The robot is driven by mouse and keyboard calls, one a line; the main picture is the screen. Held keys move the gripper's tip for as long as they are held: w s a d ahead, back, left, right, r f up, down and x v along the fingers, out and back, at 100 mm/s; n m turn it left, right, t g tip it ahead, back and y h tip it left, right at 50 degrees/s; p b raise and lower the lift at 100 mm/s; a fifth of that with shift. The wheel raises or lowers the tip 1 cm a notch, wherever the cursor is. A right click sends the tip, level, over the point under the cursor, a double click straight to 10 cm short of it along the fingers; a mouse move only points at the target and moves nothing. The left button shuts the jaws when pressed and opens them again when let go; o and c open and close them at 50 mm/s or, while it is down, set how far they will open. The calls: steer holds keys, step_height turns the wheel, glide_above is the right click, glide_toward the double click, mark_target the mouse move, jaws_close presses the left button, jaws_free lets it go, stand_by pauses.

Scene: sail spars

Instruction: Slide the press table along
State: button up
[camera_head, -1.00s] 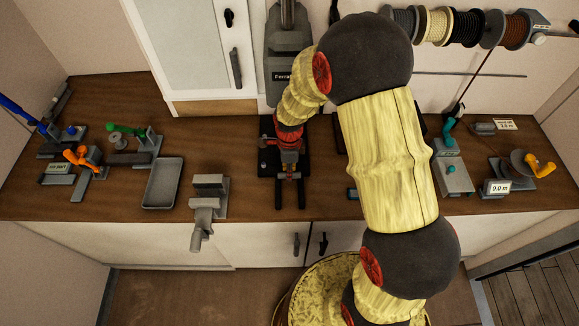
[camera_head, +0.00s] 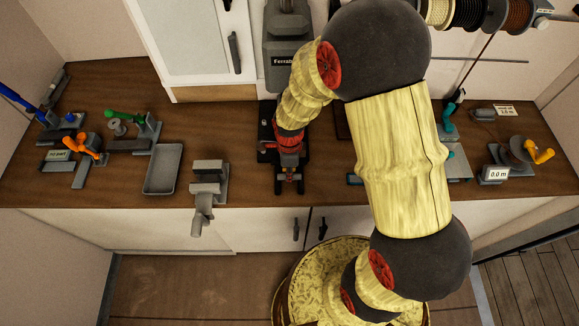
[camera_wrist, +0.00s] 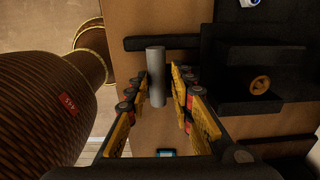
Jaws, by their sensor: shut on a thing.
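The grey press (camera_head: 288,62), with a label that begins "Ferra", stands at the back middle of the bench. Its dark base (camera_head: 266,133) shows in front of it, largely covered by my arm. My gripper (camera_head: 289,188) is low over this base, pointing toward the bench front. In the wrist view my gripper (camera_wrist: 168,95) has its two fingers on either side of an upright grey cylindrical handle (camera_wrist: 157,72) and is shut on it. A black block with a brass-coloured round knob (camera_wrist: 260,85) is right of the fingers. I cannot clearly make out the table's outline.
A grey vise (camera_head: 209,180) and a shallow grey tray (camera_head: 163,170) lie left of my gripper. Tools with orange (camera_head: 88,146) and green (camera_head: 122,117) handles are further left. Right of my arm are a reel (camera_head: 513,153) and a "0.0 m" display (camera_head: 495,175). Spools (camera_head: 470,15) hang above.

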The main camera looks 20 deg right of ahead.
steer(key=shift+s+a+f, duration=0.15)
steer(key=shift+s+a, duration=0.05)
steer(key=shift+s, duration=0.6)
steer(key=shift+s+a+f, duration=0.15)
steer(key=shift+s+a, duration=0.05)
steer(key=shift+s, duration=0.65)
steer(key=shift+s+a+f, duration=0.15)
steer(key=shift+s+a, duration=0.05)
steer(key=shift+s, duration=0.6)
steer(key=o, duration=1.2)
steer(key=shift+w, duration=0.2)
steer(key=shift+c, duration=0.2)
steer(key=shift+w+r, duration=0.25)
steer(key=shift+w, duration=0.05)
steer(key=shift+r, duration=0.25)
step_height(320, 180, up, 11)
steer(key=shift+r, duration=0.15)
